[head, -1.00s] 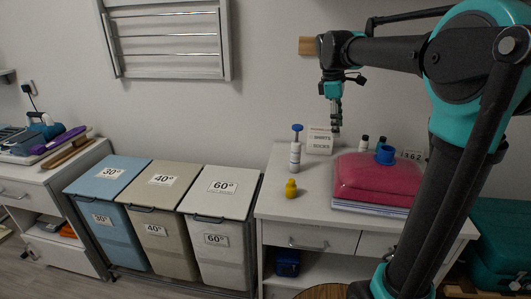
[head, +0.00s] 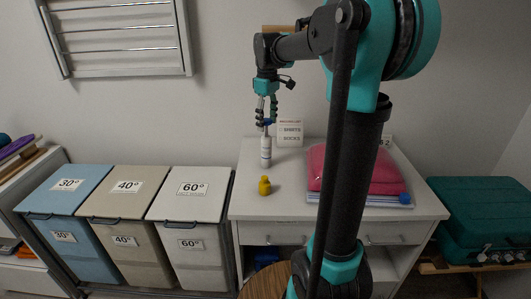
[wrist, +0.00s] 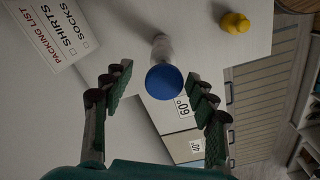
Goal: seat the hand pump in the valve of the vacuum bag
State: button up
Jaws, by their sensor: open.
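The hand pump (head: 266,152) stands upright on the white cabinet top, a white cylinder with a blue knob. My gripper (head: 266,118) is open, pointing down around the pump's top. In the wrist view the pump's round blue knob (wrist: 165,82) sits between the spread fingers, with clear gaps on both sides. The vacuum bag (head: 316,175), clear with pink contents, lies to the right on the cabinet. My arm hides its middle, and the blue valve ring on top is not visible now. A blue piece (head: 405,198) shows at the bag's front right corner.
A yellow duck (head: 264,187) stands in front of the pump. A packing list card (head: 290,133) stands close behind it; it also shows in the wrist view (wrist: 55,35). Laundry bins (head: 190,210) stand left of the cabinet, a teal case (head: 485,220) right.

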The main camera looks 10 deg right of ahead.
aim_at(266, 136)
jog(key=shift+s+a+f, duration=0.1)
jog(key=shift+f, duration=1.7)
jog(key=shift+s+a+f, duration=0.1)
jog(key=shift+f, duration=1.7)
grip_shut()
